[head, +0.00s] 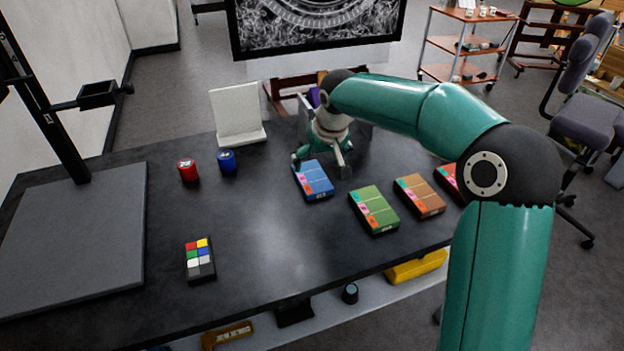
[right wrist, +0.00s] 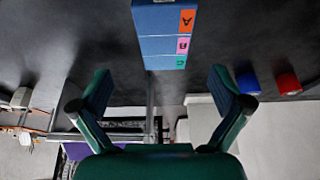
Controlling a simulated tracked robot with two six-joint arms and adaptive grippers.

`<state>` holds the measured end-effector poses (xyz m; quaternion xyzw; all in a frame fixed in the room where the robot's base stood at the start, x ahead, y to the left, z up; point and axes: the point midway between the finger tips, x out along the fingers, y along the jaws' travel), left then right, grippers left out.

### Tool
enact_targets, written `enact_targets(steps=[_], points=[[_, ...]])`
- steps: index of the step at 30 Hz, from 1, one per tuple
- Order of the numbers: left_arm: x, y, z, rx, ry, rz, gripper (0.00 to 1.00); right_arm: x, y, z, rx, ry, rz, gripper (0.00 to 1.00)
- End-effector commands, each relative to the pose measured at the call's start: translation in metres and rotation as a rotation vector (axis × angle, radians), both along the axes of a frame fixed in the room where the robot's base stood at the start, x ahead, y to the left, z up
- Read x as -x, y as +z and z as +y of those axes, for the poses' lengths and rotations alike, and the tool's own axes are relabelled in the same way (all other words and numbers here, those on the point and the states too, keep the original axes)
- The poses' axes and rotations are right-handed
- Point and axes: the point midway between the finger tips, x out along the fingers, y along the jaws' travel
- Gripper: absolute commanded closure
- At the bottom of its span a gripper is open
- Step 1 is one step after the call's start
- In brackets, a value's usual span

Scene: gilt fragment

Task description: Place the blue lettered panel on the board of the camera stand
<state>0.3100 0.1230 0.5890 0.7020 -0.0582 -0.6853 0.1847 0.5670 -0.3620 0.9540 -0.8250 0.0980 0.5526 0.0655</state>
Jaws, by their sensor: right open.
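The blue lettered panel (head: 314,181) lies flat on the dark table, near the middle. In the right wrist view the blue panel (right wrist: 156,22) shows orange, pink and teal labels with the letters A, B and C. My right gripper (head: 320,164) is at the panel's far end, open and empty. In the wrist view its fingertips (right wrist: 161,82) are spread wide and the panel lies ahead, not between them. The camera stand's grey board (head: 70,245) lies at the table's left, with a dark column (head: 42,105) at its back. My left gripper is not in view.
A green panel (head: 373,208), an orange panel (head: 419,195) and a partly hidden red panel (head: 446,178) lie to the right. Red (head: 188,170) and blue (head: 227,162) cans, a white stand (head: 239,117) and a colour chart (head: 200,262) lie between board and blue panel.

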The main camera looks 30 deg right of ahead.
Motion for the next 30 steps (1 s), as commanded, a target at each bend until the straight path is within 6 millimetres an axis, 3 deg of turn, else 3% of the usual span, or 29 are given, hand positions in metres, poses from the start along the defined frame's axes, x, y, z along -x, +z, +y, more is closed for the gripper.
enact_targets(steps=[10,18,28,30], points=[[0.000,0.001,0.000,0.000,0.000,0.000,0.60,-0.011,-0.025,-0.001,0.001,0.000,0.001,0.00],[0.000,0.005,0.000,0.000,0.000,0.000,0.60,-0.026,-0.059,0.000,-0.001,-0.002,0.003,0.00],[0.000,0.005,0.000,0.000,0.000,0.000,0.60,-0.029,-0.066,-0.001,0.001,-0.001,-0.001,0.00],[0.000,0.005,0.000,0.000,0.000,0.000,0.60,-0.029,-0.065,-0.001,0.000,-0.001,-0.001,0.12]])
